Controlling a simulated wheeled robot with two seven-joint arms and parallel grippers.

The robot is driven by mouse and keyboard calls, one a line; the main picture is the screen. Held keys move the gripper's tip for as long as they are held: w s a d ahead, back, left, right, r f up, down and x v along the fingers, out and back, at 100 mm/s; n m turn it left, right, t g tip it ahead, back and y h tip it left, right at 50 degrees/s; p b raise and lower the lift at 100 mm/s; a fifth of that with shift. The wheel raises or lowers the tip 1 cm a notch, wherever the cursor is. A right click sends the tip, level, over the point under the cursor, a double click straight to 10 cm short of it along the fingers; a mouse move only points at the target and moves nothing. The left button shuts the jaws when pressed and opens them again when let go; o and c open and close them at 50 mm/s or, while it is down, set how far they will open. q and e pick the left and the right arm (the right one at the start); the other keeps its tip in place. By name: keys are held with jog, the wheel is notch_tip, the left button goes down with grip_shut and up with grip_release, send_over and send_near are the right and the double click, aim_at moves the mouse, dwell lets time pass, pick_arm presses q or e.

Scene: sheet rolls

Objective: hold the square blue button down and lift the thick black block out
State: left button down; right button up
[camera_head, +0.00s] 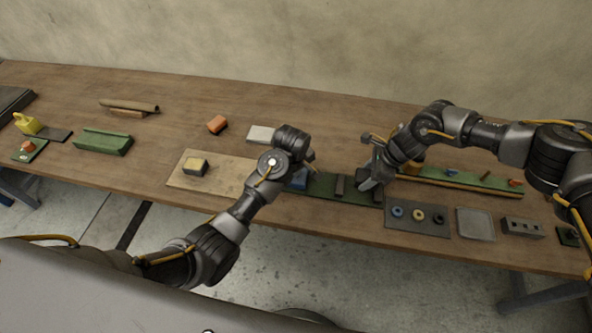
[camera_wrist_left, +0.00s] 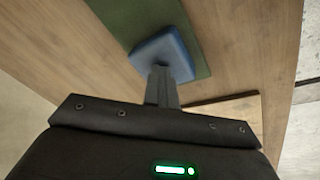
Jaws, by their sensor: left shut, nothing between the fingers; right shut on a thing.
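The square blue button (camera_head: 299,181) sits at the left end of a long green base (camera_head: 322,187); it also shows in the left wrist view (camera_wrist_left: 165,52). My left gripper (camera_head: 305,168) is shut and empty, its fingertips (camera_wrist_left: 161,70) at the button's face, seemingly touching it. How far the button is pressed I cannot tell. A dark upright block (camera_head: 340,185) stands on the green base, right of the button. My right gripper (camera_head: 368,183) is farther right, low over the base, shut on what looks like the thick black block, mostly hidden by the fingers.
A beige board (camera_head: 222,185) with a yellow-topped block (camera_head: 194,166) lies left of the button. A grey plate (camera_head: 418,230) with rings and a grey tray (camera_head: 475,225) lie to the right.

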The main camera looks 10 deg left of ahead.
pick_arm(q)
jog(key=shift+f, duration=0.1)
dwell(0.3)
jog(key=w+v, duration=0.2)
jog(key=v, duration=0.7)
jog(key=shift+r, duration=0.25)
dwell(0.5)
jog(key=shift+w, duration=0.1)
dwell(0.4)
